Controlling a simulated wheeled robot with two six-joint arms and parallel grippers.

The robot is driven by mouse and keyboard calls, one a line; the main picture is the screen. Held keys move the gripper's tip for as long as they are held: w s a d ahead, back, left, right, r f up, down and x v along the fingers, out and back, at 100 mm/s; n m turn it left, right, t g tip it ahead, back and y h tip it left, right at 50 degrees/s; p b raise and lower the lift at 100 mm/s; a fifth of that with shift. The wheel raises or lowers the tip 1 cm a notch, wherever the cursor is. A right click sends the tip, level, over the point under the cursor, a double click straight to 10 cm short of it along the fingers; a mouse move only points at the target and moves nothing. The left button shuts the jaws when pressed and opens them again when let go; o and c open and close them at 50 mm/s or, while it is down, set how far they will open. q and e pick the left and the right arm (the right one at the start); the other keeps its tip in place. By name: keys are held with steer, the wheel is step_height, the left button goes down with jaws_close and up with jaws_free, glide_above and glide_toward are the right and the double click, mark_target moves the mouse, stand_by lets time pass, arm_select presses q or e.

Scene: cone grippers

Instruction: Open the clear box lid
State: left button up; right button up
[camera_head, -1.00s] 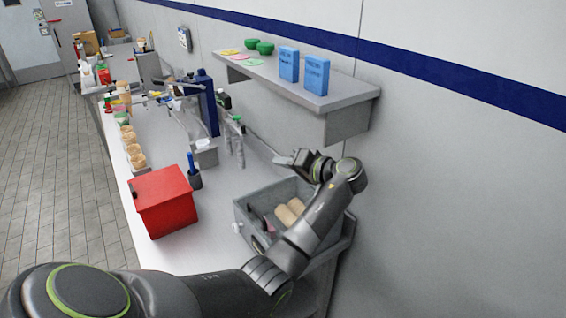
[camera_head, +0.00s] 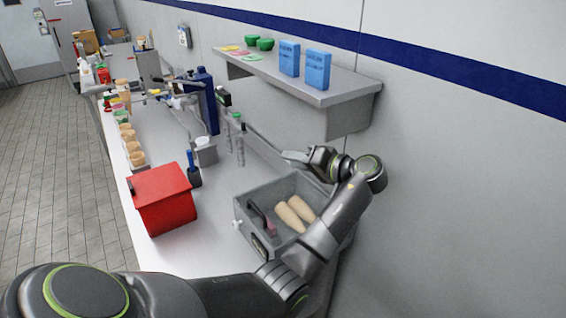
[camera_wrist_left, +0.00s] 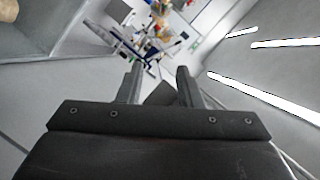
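The grey box (camera_head: 240,208) stands at the near right end of the counter. Two tan cones (camera_head: 294,210) lie inside and show plainly. A dark handle (camera_head: 257,218) is at its left side. I cannot make out a clear lid pane or whether it is raised. My left gripper (camera_head: 290,156) is above the box's far edge, near the wall, apart from the box. In the left wrist view its fingers (camera_wrist_left: 160,88) are spread, with nothing held; a dark shape shows beyond them. The box wall (camera_wrist_left: 60,45) is at upper left there. My right gripper is out of view.
A grey wall shelf (camera_head: 340,97) with blue boxes (camera_head: 318,70) hangs above and behind the gripper. A red box (camera_head: 163,204) stands left of the grey box. A blue-handled tool in a dark holder (camera_head: 194,176) and glass tubes (camera_head: 240,150) stand behind.

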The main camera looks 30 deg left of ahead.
arm_select(q)
steer(key=b+v, duration=0.4)
steer(key=v, duration=0.9)
steer(key=shift+d, duration=0.2)
steer(key=shift+s, duration=0.1)
